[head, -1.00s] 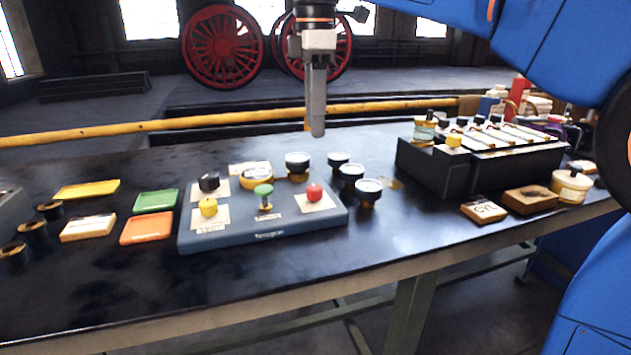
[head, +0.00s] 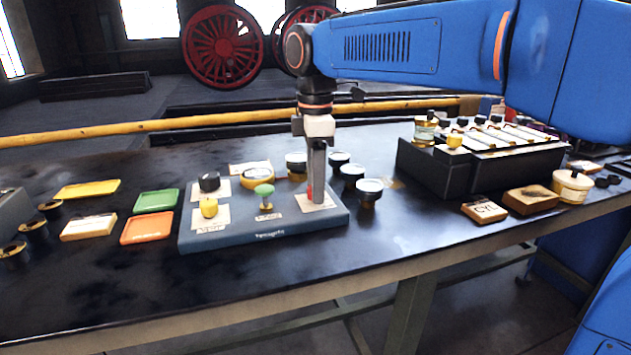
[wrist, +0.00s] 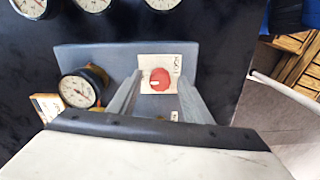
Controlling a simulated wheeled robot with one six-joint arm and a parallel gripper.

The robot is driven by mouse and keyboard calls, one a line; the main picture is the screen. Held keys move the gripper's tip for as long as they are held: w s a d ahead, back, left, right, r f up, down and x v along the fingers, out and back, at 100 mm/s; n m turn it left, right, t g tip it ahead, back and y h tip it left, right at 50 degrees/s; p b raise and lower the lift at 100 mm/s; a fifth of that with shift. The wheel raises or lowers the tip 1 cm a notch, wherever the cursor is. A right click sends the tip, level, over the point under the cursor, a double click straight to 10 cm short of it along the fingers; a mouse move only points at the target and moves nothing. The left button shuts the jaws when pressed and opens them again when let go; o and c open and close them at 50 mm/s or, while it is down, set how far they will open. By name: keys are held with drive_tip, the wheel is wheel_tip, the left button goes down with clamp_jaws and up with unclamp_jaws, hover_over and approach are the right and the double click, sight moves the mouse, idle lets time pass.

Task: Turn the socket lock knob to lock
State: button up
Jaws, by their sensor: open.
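The red knob (wrist: 160,79) sits on a white label plate (wrist: 158,62) at one end of the grey-blue test panel (wrist: 105,54). A pale pointer mark on the knob faces left in the wrist view. My gripper (wrist: 161,84) is open, with one finger on each side of the knob; I cannot tell whether either finger touches it. In the head view my gripper (head: 317,198) points straight down over the right end of the panel (head: 262,232) and hides most of the knob, leaving only a red sliver (head: 309,193).
A green knob (head: 264,191), a yellow knob (head: 208,208) and a black knob (head: 209,182) stand on the panel. A dark rack (head: 480,158) stands further right. The front of the bench (head: 300,270) is clear.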

drive_tip(key=shift+c, duration=0.3)
drive_tip(key=c, duration=1)
drive_tip(key=shift+m, duration=0.4)
drive_tip(key=m, duration=0.3)
drive_tip(key=shift+m, duration=0.3)
drive_tip(key=m, duration=0.4)
drive_tip(key=shift+m, duration=0.3)
drive_tip(key=m, duration=0.8)
drive_tip(key=shift+m, duration=0.6)
